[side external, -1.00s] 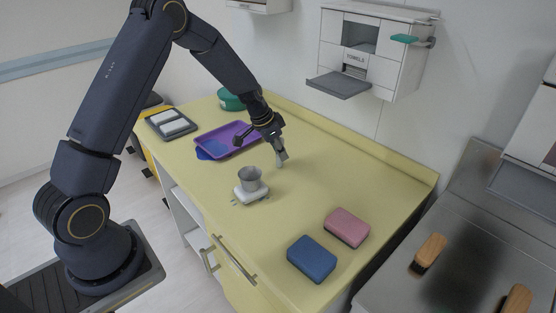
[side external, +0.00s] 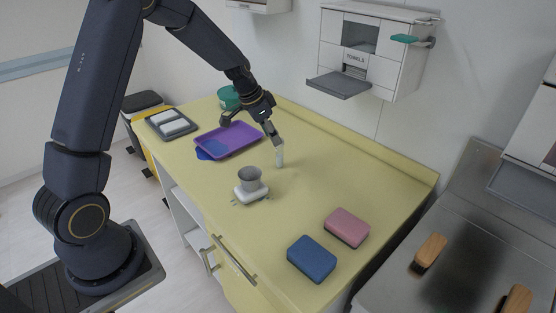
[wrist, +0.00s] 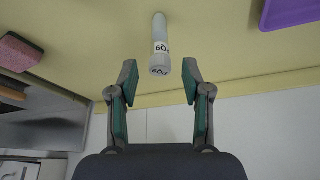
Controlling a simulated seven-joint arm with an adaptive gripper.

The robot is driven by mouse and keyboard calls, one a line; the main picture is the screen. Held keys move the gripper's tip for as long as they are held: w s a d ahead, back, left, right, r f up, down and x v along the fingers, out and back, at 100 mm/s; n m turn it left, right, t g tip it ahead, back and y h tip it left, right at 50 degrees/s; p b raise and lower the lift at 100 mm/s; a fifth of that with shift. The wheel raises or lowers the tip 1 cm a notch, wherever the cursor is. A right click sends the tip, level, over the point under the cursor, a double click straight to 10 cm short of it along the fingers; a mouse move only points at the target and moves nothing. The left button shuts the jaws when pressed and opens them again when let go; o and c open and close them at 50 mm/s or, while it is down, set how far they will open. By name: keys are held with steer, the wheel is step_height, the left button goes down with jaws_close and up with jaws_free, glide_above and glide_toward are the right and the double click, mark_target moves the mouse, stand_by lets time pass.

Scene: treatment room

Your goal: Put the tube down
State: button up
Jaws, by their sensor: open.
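A grey cup on a white base (side external: 251,181) stands in front of the tube. A purple tray (side external: 232,140) lies behind left. A pink sponge (side external: 347,227) and a blue sponge (side external: 311,258) lie at the front right. The counter right of the tube is clear.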

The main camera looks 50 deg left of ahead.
steer(key=s+d+r+n, duration=0.1)
steer(key=s+d+r, duration=0.3)
steer(key=s+r, duration=0.25)
steer(key=s+d+r, duration=0.3)
steer(key=s+r, duration=0.3)
steer(key=r, duration=0.2)
steer(key=s+d+r+n+t+y, duration=0.1)
steer(key=s+d+n, duration=0.1)
steer(key=s, duration=1.3)
steer(key=shift+s+d+r+n, duration=0.2)
steer(key=shift+s+d+n, duration=0.1)
steer(key=shift+d, duration=0.6)
